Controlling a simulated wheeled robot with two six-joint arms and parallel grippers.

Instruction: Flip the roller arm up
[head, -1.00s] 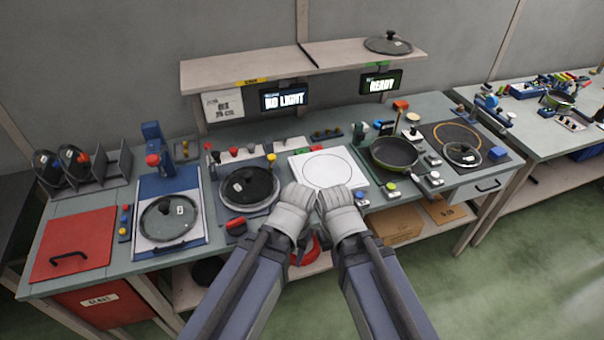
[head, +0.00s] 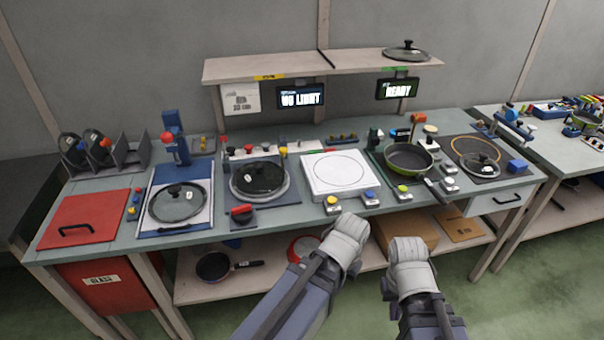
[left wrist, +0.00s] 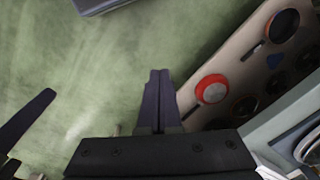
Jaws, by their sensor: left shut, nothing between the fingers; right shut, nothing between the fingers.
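A blue bar-like part (head: 513,124) on a bracket stands at the right end of the bench in the head view. It looks like the roller arm, but I cannot tell surely, nor its exact tilt. My left gripper (head: 350,236) is in front of the bench's front edge, well away from it. In the left wrist view its fingers (left wrist: 158,75) are together and empty over the green floor. My right gripper (head: 407,250) is also in front of the bench, apart from everything, shut and empty. Its fingertips are hard to make out.
A frying pan (head: 409,160) sits right of a white plate (head: 340,177) on the bench. Glass lids (head: 177,203) lie on the bench and shelf. A red pan (head: 303,249) and a cardboard box (head: 400,229) are on the lower shelf. Floor in front is free.

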